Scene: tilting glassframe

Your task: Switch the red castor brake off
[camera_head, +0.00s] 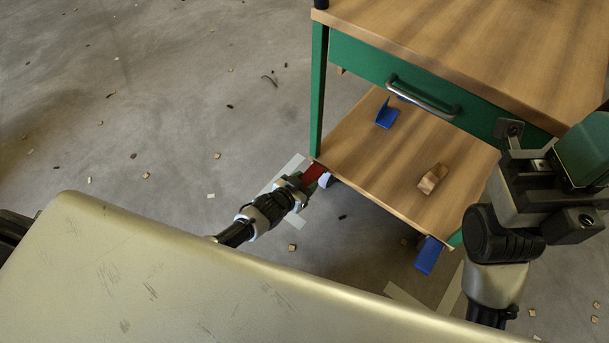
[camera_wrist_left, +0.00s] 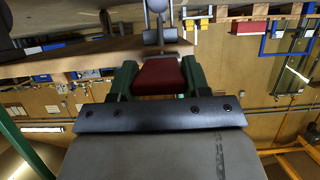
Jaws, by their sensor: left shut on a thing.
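The red castor brake (camera_head: 314,173) is a red tab at the near left corner of the cart's lower shelf, above a pale castor (camera_head: 327,181). In the left wrist view the red brake (camera_wrist_left: 160,77) sits between my two green fingers, with a grey castor part behind it. My left gripper (camera_head: 305,182) reaches in low from the left and is shut on the brake; its fingers partly hide it. My right gripper (camera_head: 530,158) is raised at the right, in front of the cart's drawer side; its finger gap does not show clearly.
The cart has a wooden top (camera_head: 490,40), a drawer handle (camera_head: 422,97) and a lower shelf (camera_head: 375,165). A blue piece (camera_head: 387,114) and a wooden block (camera_head: 432,178) are on the shelf. A blue tab (camera_head: 429,255) hangs at its near right corner. Floor at left is mostly open.

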